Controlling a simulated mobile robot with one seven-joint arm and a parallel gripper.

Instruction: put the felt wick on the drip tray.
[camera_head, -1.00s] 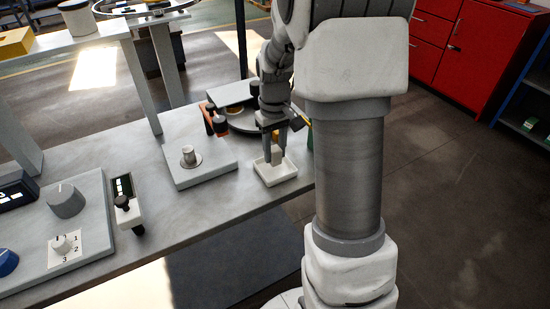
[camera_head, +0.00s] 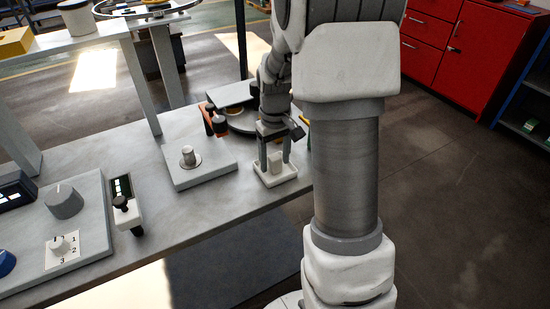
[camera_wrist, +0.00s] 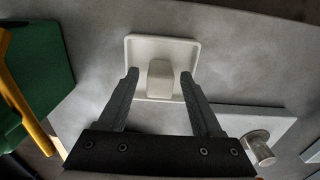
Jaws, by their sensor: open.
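The felt wick, a small off-white block (camera_head: 276,163), stands in the white drip tray (camera_head: 289,178). In the wrist view the wick (camera_wrist: 160,79) sits inside the tray (camera_wrist: 138,45), towards the side nearer my gripper. My gripper (camera_wrist: 159,74) is open, with a fingertip on each side of the wick and a visible gap to each. In the head view my gripper (camera_head: 274,160) is low over the tray with its fingers apart. Whether the fingertips touch the tray cannot be told.
A grey plate with a metal post (camera_head: 188,157) lies left of the tray. A dark round machine part (camera_head: 240,118) is behind it. A green part and yellow bar (camera_wrist: 25,90) show at the wrist view's left. Bare bench lies in front of the plate.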

